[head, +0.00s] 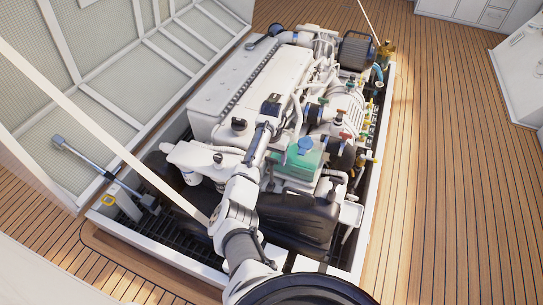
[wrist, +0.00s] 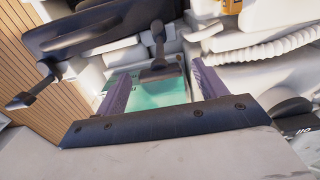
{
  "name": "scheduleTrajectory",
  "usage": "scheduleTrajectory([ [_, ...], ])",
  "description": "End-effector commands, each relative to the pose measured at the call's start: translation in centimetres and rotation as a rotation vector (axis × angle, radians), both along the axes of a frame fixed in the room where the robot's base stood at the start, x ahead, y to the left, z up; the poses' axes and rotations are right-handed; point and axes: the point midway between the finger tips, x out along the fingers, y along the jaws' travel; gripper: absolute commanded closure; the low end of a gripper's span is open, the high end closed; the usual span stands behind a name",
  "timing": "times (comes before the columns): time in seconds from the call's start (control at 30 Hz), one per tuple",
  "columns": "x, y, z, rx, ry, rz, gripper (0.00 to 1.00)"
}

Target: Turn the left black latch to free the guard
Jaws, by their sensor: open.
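The black guard (head: 290,215) lies along the near side of the engine; part of it shows at the top of the wrist view (wrist: 95,30). One black latch (wrist: 157,50), with a stem and a wider end, shows between my fingers in the wrist view. A second black latch (wrist: 30,92) shows at that view's left, well outside the fingers. My gripper (wrist: 160,68) is open, its two purple fingers on either side of the first latch. I cannot tell whether they touch it. In the head view my gripper (head: 270,104) is over the engine, and my arm hides part of the guard.
A green tank (head: 303,160) with a blue cap stands right of my arm, and shows beneath the fingers in the wrist view. A ribbed white hose (wrist: 265,47) runs right of the fingers. The white engine cover (head: 235,85) rises behind. Wooden deck (head: 445,170) is clear at right.

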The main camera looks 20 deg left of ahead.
Motion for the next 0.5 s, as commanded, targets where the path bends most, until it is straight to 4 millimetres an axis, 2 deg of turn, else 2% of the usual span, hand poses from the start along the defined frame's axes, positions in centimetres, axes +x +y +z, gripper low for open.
scheduleTrajectory([
  [0.2,0.00,-0.02,-0.02,-0.001,0.000,0.000,0.30],
  [0.5,0.00,-0.01,0.01,-0.001,0.000,0.000,0.70],
])
